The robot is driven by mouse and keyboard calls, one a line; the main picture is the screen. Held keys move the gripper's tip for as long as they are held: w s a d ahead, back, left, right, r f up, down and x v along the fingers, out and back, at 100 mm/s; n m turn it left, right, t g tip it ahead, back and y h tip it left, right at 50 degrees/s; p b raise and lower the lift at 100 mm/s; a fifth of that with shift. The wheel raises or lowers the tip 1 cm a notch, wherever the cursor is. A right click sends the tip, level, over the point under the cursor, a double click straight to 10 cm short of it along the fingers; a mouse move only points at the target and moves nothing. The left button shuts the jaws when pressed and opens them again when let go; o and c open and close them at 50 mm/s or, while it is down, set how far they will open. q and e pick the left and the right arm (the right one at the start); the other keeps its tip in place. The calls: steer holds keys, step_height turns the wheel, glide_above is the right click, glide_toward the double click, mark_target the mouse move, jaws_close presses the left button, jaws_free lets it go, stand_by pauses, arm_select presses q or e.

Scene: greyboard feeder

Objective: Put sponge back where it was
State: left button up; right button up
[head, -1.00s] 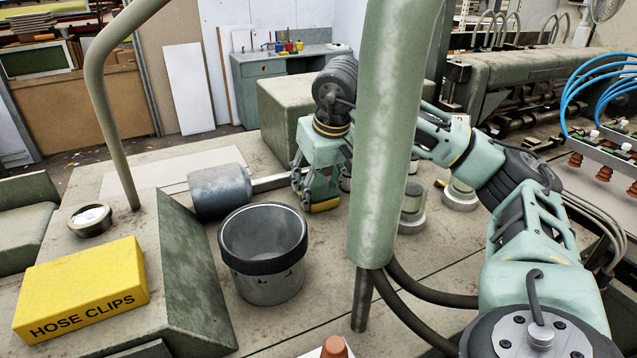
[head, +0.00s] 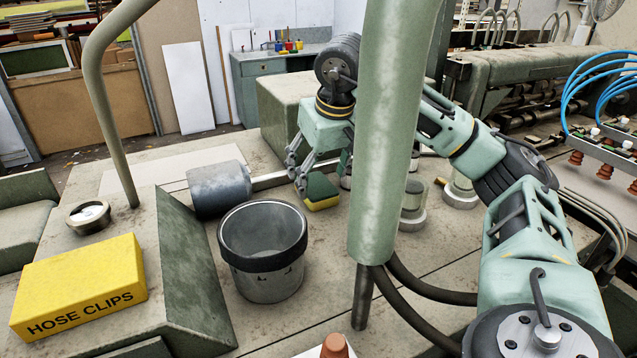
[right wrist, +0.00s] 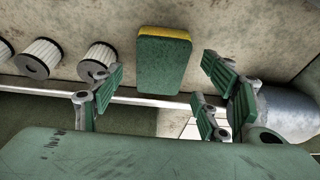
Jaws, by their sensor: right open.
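The sponge (head: 321,190), dark green with a yellow layer, rests on the flat worktop behind the metal bucket. It also shows in the right wrist view (right wrist: 164,62), beyond and between the fingers. My right gripper (head: 305,178) is open just above and behind the sponge, with its fingers pointing down. In the right wrist view the green-padded fingers of the gripper (right wrist: 163,85) are spread wide, with a gap on both sides of the sponge. Nothing is held. A thick green post hides part of my right arm. My left gripper is not in view.
The bucket (head: 262,262) stands in front of the sponge, and a grey cylinder (head: 219,188) lies to its left. The green post (head: 392,130) rises close on the right. Ribbed cylinders (right wrist: 40,58) stand beside the sponge. A yellow hose clips box (head: 80,285) is at lower left.

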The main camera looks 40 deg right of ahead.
steer(key=p+v, duration=0.2)
steer(key=v, duration=0.7)
steer(key=shift+f, duration=0.1)
